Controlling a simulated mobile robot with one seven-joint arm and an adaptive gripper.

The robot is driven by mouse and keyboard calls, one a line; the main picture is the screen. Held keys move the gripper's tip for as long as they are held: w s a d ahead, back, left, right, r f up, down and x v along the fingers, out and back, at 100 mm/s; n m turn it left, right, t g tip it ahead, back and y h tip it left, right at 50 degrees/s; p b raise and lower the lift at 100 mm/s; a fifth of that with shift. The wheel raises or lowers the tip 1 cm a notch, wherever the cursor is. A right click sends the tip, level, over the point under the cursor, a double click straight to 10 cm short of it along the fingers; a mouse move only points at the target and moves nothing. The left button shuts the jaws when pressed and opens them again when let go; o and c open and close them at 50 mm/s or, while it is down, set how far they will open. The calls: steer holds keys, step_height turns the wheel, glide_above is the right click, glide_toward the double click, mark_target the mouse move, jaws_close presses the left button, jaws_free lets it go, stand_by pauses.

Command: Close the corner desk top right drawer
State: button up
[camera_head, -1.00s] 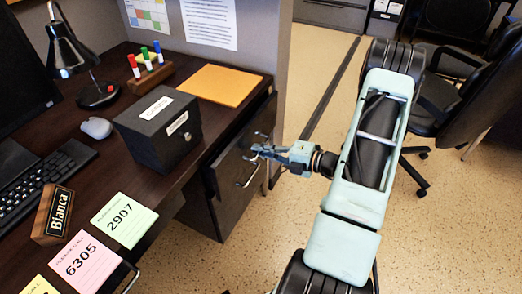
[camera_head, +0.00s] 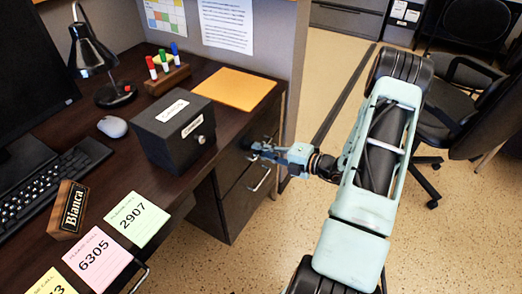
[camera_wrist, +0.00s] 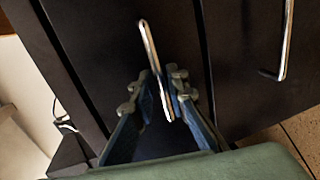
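The corner desk (camera_head: 80,160) has a dark drawer unit on its right side. The top right drawer (camera_head: 232,172) faces my arm, and its front looks close to flush with the unit; any small remaining gap is hard to judge. My gripper (camera_head: 252,150) is at this drawer's front. In the wrist view, the two fingers (camera_wrist: 155,85) stand apart on either side of a metal bar handle (camera_wrist: 149,45). The right finger is very near or touching the handle's lower end. A second handle (camera_wrist: 285,45), on the drawer below, shows at the right; the head view shows it too (camera_head: 260,179).
A black box (camera_head: 172,130), an orange envelope (camera_head: 235,88) and a marker holder (camera_head: 167,78) stand on the desktop above. A grey partition (camera_head: 275,40) rises behind. An office chair (camera_head: 450,110) stands right of my arm. The floor between is open.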

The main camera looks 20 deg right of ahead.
steer(key=v, duration=1.1)
steer(key=shift+s+d, duration=0.3)
steer(key=shift+s, duration=0.05)
